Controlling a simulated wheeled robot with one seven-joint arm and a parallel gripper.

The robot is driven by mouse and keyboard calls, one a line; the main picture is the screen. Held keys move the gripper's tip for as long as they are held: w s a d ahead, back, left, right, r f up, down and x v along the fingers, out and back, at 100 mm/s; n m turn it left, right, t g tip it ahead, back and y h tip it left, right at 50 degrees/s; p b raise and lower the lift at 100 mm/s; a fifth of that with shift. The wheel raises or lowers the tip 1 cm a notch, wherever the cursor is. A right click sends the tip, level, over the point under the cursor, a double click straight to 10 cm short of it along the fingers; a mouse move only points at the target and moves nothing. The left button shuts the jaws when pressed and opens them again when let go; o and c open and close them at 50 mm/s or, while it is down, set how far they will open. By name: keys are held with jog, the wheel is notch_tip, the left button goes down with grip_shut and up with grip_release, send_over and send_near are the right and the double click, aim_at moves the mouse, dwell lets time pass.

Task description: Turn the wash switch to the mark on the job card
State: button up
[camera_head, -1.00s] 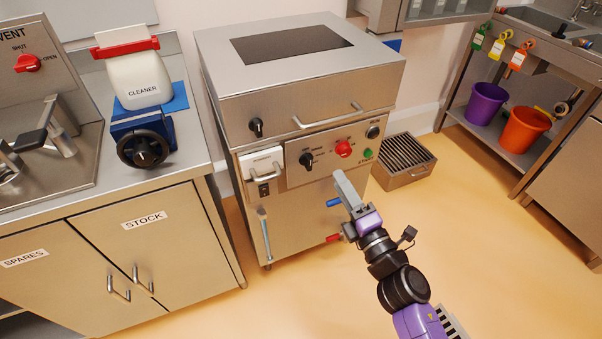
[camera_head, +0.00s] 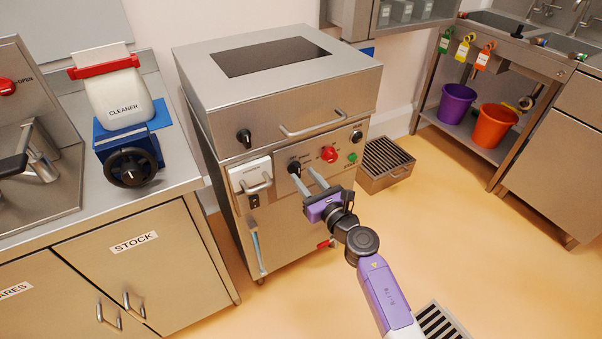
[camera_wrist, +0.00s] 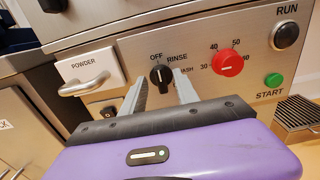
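The wash switch is a small black knob (camera_wrist: 161,77) on the steel machine's front panel, with OFF, RINSE and a partly hidden WASH label around it. It also shows in the head view (camera_head: 294,168). Its pointer seems to face up towards OFF, though it is small. My gripper (camera_wrist: 160,83) is open, with one finger left of the knob and one right of it in the wrist view. In the head view my gripper (camera_head: 305,173) reaches the panel just below the knob. I cannot tell whether the fingers touch it. I cannot make out a job card.
A red dial (camera_wrist: 229,64) marked 30, 40, 50 sits right of the switch, with a green START button (camera_wrist: 274,80) and a RUN button (camera_wrist: 285,36) beyond. A POWDER drawer (camera_wrist: 92,73) with a handle is to the left. A handle bar (camera_head: 312,124) crosses above.

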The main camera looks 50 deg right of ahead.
aim_at(296, 170)
jog(key=shift+x, duration=1.2)
grip_shut()
